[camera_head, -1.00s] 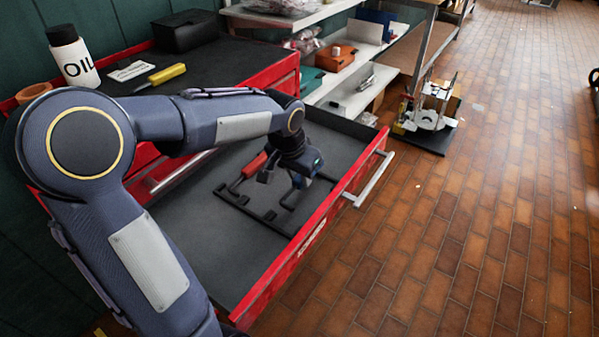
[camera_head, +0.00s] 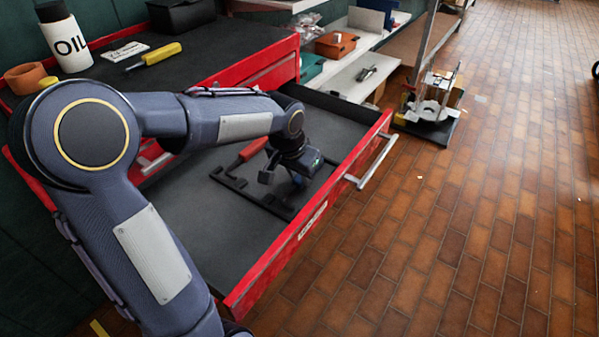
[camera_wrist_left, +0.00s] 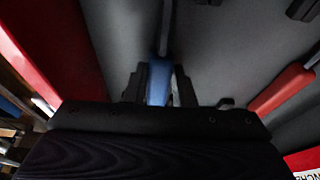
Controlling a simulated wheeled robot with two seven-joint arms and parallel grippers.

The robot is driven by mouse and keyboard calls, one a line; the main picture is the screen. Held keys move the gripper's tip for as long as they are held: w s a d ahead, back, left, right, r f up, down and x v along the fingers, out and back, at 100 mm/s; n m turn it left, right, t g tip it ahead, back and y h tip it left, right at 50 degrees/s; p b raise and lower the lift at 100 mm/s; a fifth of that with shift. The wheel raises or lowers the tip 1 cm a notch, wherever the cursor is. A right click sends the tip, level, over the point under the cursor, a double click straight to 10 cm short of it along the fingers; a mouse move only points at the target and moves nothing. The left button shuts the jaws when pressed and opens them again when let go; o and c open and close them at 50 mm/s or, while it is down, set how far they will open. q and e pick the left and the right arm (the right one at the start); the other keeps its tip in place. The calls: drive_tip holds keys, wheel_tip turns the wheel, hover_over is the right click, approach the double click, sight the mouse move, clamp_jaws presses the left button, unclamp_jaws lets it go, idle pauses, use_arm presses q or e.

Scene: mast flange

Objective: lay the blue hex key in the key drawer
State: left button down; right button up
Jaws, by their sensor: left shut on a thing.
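My left gripper (camera_head: 284,179) is over the front part of the open red drawer (camera_head: 200,240), low over its grey floor. It is shut on the blue hex key. In the left wrist view the blue handle (camera_wrist_left: 158,86) is between the two fingers (camera_wrist_left: 160,82), and its thin grey shaft points away from the gripper. In the head view the gripper hides most of the key. A dark rack (camera_head: 232,184) lies on the drawer floor under and beside the gripper. I cannot tell whether the blue key touches it. My right gripper is not in view.
A red-handled tool (camera_head: 251,151) lies at the rack, left of my gripper; its handle (camera_wrist_left: 284,88) shows right of the fingers in the wrist view. The drawer's red front wall (camera_head: 300,232) is close by. An oil bottle (camera_head: 65,42) and yellow-handled tool (camera_head: 156,56) are on the cabinet top.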

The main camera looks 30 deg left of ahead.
use_arm(q)
drive_tip(key=c, duration=1.1)
unclamp_jaws()
drive_tip(key=shift+c, duration=0.2)
drive_tip(key=shift+r, duration=0.1)
drive_tip(key=p+v, duration=0.1)
drive_tip(key=v, duration=0.6)
drive_tip(key=shift+s+r+p, duration=0.2)
drive_tip(key=shift+r+p, duration=0.1)
drive_tip(key=shift+p, duration=0.1)
